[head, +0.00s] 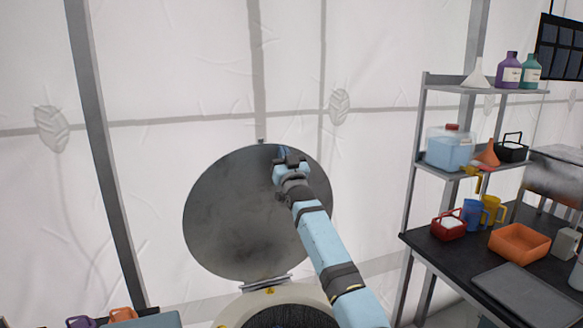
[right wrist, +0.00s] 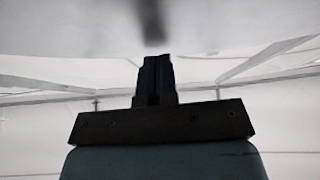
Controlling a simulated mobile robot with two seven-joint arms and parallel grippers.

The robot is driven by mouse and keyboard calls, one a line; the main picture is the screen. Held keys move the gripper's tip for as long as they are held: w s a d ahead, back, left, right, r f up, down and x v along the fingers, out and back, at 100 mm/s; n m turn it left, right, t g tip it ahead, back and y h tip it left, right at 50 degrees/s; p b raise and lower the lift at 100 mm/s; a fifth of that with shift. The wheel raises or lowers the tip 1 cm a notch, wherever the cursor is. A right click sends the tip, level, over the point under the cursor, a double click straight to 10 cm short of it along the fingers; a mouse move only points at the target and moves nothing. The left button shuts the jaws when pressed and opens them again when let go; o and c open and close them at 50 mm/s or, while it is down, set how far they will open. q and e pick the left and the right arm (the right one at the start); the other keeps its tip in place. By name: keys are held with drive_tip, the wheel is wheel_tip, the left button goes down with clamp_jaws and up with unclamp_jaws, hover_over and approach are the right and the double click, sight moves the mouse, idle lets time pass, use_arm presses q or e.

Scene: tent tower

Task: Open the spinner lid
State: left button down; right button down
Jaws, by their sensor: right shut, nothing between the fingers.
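The spinner lid (head: 228,222) is a round dark grey disc in the head view. It stands raised, nearly upright, on a hinge at the back of the spinner (head: 243,306). The spinner has a pale rim and a dark inside, partly cut off by the lower picture edge. My right gripper (head: 284,152) is in front of the lid's upper right part; I cannot tell whether it touches. In the right wrist view its fingers (right wrist: 156,75) are together with nothing between them, close to a blurred grey surface. My left gripper is not in view.
A dark bench (head: 440,250) at the right holds a red basket (head: 449,228), mugs, an orange tray (head: 519,242) and a grey tray (head: 532,293). Shelves above it hold bottles and a blue container (head: 450,150). The white tent wall (head: 180,70) is behind the lid.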

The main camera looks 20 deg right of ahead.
drive_tip(key=w, duration=0.2)
drive_tip(key=shift+w+d+g, duration=0.1)
drive_tip(key=shift+w+g, duration=0.2)
drive_tip(key=shift+w, duration=0.05)
drive_tip(key=shift+s+f, duration=0.1)
drive_tip(key=shift+s, duration=0.05)
